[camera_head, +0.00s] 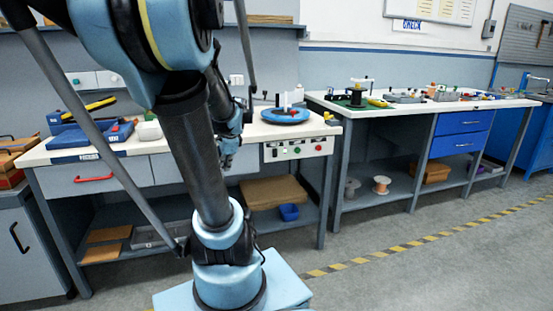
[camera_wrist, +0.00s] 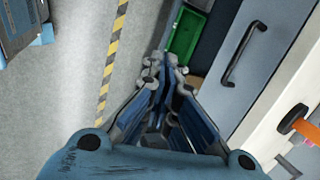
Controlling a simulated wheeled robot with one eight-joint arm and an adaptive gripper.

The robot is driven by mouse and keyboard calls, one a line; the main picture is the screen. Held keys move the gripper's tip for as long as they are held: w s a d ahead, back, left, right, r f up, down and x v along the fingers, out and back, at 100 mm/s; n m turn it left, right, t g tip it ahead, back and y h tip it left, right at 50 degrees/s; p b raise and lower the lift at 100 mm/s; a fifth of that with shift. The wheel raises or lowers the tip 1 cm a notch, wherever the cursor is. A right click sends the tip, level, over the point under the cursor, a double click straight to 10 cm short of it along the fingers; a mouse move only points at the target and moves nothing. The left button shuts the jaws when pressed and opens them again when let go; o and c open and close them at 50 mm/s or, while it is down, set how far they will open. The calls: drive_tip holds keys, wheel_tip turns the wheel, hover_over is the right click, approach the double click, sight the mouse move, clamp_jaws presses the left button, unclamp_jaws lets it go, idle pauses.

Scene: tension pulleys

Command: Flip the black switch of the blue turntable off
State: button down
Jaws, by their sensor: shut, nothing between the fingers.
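The blue turntable (camera_head: 286,116) is a round blue disc on the back workbench, with upright white parts on it. Below it, the bench front has a pale control panel (camera_head: 297,149) with small red, green and dark controls. I cannot tell which of them is the black switch, or its position. My gripper (camera_head: 228,160) hangs in front of the bench, left of the panel and apart from it, partly behind my arm. In the wrist view my gripper (camera_wrist: 167,62) is shut with its fingertips together and nothing between them. The turntable does not show there.
A drawer front with a black handle (camera_wrist: 243,54) and a green bin (camera_wrist: 187,35) show near my fingers in the wrist view. An orange part (camera_wrist: 306,130) is at its right edge. A second bench (camera_head: 410,108) stands right. The floor by the striped tape (camera_head: 410,244) is clear.

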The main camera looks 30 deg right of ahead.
drive_tip(key=w+d+m+t, duration=0.1)
drive_tip(key=w+d+m, duration=0.4)
drive_tip(key=d+m, duration=0.7)
drive_tip(key=m+t+h, duration=0.2)
drive_tip(key=m, duration=0.5)
approach(277, 156)
wheel_tip(277, 156, down, 6)
drive_tip(key=w+a, duration=0.1)
drive_tip(key=shift+w+d, duration=0.25)
drive_tip(key=shift+w, duration=0.65)
